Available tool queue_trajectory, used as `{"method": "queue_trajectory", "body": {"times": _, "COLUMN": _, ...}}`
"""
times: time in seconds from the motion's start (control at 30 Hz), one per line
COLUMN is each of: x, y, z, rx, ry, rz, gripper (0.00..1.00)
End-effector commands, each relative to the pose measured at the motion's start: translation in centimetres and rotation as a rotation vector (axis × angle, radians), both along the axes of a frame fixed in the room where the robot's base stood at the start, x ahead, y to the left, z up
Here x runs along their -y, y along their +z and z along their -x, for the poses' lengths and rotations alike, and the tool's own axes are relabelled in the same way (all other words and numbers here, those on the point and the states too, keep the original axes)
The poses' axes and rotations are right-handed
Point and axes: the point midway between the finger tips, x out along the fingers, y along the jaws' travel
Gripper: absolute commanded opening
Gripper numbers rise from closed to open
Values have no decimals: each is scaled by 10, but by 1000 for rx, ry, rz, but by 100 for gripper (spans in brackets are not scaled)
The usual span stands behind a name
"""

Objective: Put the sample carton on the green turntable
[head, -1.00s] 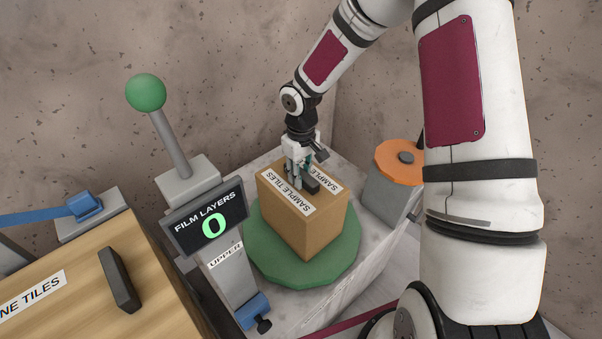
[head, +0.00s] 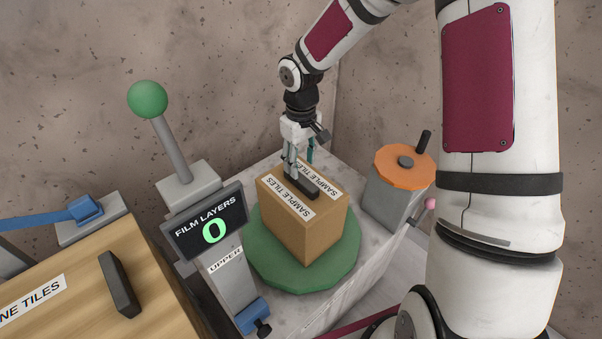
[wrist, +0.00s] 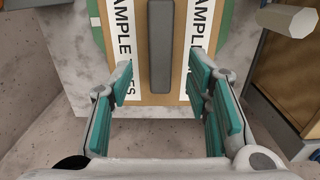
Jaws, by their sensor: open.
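The sample carton (head: 290,232) is a brown box with white "SAMPLE TILES" labels and a dark handle bar (head: 303,187) on top. It stands upright on the green turntable (head: 272,262), which shows around its base. My gripper (head: 301,168) is just above the carton's top, at the back end of the handle. In the wrist view my gripper (wrist: 165,95) has its teal-padded fingers spread wide, with nothing between the pads. The handle (wrist: 160,45) lies ahead of the fingertips, between their lines, and the carton's top (wrist: 145,90) fills the space beyond.
A "FILM LAYERS 0" display (head: 206,222) stands left of the turntable, by a green-knobbed lever (head: 148,98). An orange-topped crank unit (head: 405,165) stands right. A wooden "...NE TILES" box (head: 85,290) is at lower left. The stone wall is behind.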

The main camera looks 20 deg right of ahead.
Motion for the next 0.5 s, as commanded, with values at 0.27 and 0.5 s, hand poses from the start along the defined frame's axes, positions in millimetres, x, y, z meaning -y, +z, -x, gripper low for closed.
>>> {"method": "queue_trajectory", "body": {"times": 0.27, "x": 0, "y": 45, "z": -1, "rx": 2, "ry": -2, "rz": 0, "gripper": 45}}
{"method": "queue_trajectory", "body": {"times": 0.5, "x": 1, "y": 67, "z": 7, "rx": 10, "ry": -4, "rz": 22, "gripper": 45}}
